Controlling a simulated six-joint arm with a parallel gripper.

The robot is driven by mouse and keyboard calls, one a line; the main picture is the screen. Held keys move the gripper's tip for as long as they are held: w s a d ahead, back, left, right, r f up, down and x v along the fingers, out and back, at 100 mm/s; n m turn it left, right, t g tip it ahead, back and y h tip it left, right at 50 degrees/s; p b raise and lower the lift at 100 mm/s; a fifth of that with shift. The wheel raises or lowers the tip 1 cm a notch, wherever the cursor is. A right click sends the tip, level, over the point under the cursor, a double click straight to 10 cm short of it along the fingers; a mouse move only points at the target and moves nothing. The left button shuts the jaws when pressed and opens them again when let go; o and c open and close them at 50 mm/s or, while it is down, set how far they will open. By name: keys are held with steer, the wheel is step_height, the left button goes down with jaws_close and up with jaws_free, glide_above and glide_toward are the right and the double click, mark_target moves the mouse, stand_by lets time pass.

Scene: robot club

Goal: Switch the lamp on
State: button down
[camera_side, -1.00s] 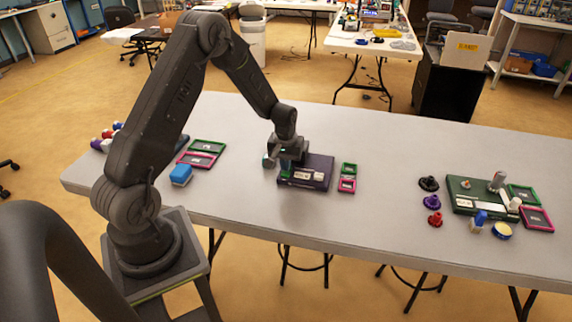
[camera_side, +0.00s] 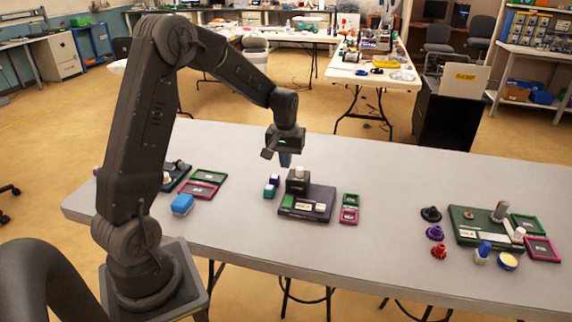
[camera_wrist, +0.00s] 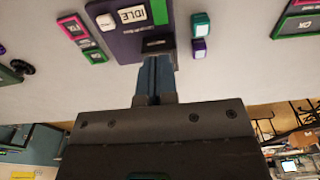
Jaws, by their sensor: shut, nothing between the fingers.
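A purple panel (camera_side: 329,196) lies on the grey table. It bears a dark block with a pale top (camera_side: 297,182), a green patch (camera_side: 288,201) and white plates. In the wrist view one plate (camera_wrist: 131,15) reads "IDLE", and a white button (camera_wrist: 105,22) sits beside it. I cannot tell which part is the lamp or its switch, and no light shows. My gripper (camera_side: 285,161) is shut and empty, pointing down above the panel's far left side. In the wrist view its fingertips (camera_wrist: 156,62) show just below the dark block (camera_wrist: 157,45).
Teal and purple blocks (camera_side: 270,191) stand left of the panel. Small green and pink trays (camera_side: 349,214) lie to its right. A green panel (camera_side: 470,222) with pegs and knobs stands further right.

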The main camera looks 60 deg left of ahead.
mark_target(289, 197)
steer(key=shift+a, duration=0.1)
steer(key=shift+w+a+t+y, duration=0.25)
steer(key=shift+t+y, duration=0.05)
steer(key=f, duration=0.4)
steer(key=w+a+f, duration=0.1)
steer(key=f, duration=0.8)
steer(key=shift+w+a+f, duration=0.25)
steer(key=shift+w+f, duration=0.05)
steer(key=shift+f, duration=0.05)
